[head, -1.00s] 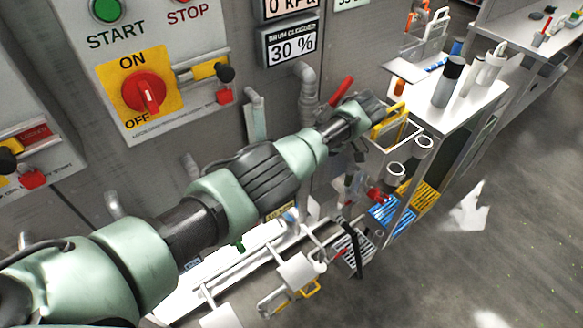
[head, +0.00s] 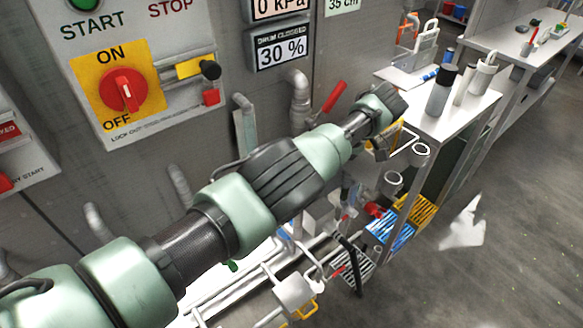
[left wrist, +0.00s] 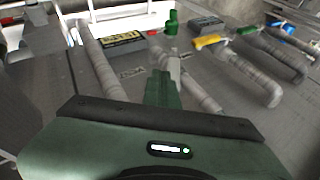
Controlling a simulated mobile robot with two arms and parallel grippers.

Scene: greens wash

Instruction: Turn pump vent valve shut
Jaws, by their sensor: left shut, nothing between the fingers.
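No label in view names the pump vent valve, so I cannot tell which handle it is. A red lever (head: 335,97) slants up beside a grey pipe on the wall, its lower end behind my left arm. In the left wrist view a green handle (left wrist: 171,22) stands upright just beyond my left gripper (left wrist: 174,64), with a gap visible between them in the picture. The left gripper is shut and empty, pointing down among the pipes. In the head view my wrist mostly hides it, near the white side table. My right gripper is out of view.
A control panel with a red rotary switch (head: 123,90) is on the wall at left. A white side table (head: 470,105) carries bottles. Grey pipes (left wrist: 262,80) with a yellow handle (left wrist: 209,41) stand close at right in the wrist view. The floor at right is mostly clear.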

